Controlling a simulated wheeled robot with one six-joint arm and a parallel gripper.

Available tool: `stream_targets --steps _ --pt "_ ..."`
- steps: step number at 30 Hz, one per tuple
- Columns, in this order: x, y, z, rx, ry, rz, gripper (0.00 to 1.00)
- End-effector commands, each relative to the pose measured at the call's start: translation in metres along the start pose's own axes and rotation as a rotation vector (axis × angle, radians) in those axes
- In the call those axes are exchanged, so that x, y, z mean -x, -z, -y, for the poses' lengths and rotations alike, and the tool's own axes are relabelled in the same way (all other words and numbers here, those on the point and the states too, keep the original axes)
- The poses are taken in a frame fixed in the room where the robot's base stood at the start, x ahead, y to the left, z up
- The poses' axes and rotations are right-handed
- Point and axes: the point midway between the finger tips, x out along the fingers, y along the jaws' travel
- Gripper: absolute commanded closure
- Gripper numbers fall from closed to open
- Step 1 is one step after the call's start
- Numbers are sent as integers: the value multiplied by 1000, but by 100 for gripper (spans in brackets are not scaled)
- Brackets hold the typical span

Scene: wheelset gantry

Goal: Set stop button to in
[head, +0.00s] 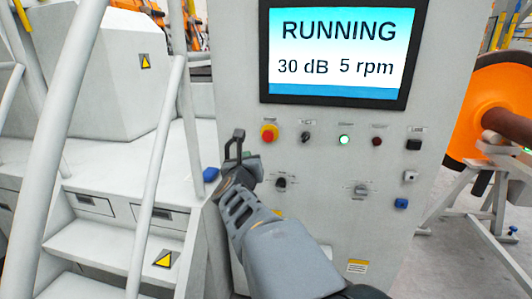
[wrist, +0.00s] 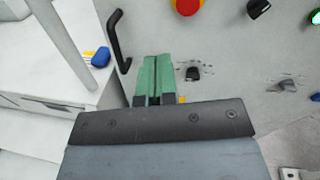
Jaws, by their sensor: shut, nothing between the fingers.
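The stop button is a red knob on a yellow base (head: 269,134) at the upper left of the control panel, under the screen. It also shows at the top edge of the wrist view (wrist: 187,6), partly cut off. I cannot tell from these views whether it is in or out. My gripper (head: 248,158) is shut and empty, below and left of the button and apart from it. Its green fingers (wrist: 154,80) lie side by side in the wrist view, pointing towards the panel.
A dark handle (head: 234,143) stands at the panel's left edge, close to my gripper. The screen (head: 338,50) reads RUNNING, 30 dB, 5 rpm. A lit green lamp (head: 344,140) and several switches are right of the button. White stairs with railings (head: 160,160) stand left.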

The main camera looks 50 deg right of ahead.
Motion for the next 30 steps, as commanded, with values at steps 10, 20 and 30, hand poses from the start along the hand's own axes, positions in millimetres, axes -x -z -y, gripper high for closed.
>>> stream_targets --steps 10,20,30 --pt "-32 9 31 -202 137 19 100" --pt "-94 7 39 -199 133 17 100" --pt "-137 7 44 -198 132 18 100"
